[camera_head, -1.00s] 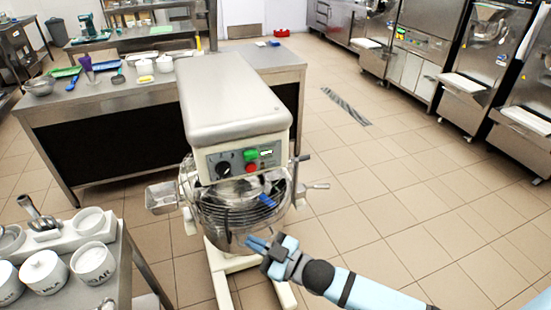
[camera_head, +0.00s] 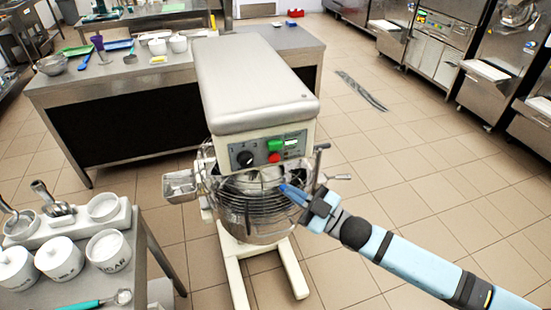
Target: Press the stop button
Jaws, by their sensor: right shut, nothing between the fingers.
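The planetary mixer (camera_head: 252,85) stands upright in the middle of the view. Its front panel carries a black knob (camera_head: 245,159), a green button (camera_head: 274,146) and, just below that, a red button (camera_head: 274,158), which looks like the stop button. My right gripper (camera_head: 287,191) is shut and empty. Its blue fingertips point up and left, in front of the wire bowl guard (camera_head: 240,190), below and slightly right of the red button and apart from it. My left gripper is not in view.
A steel side table (camera_head: 147,255) with white jars and a scoop stand is at the lower left. A steel counter (camera_head: 60,95) with utensils stands behind the mixer. Steel machines (camera_head: 492,65) line the right wall.

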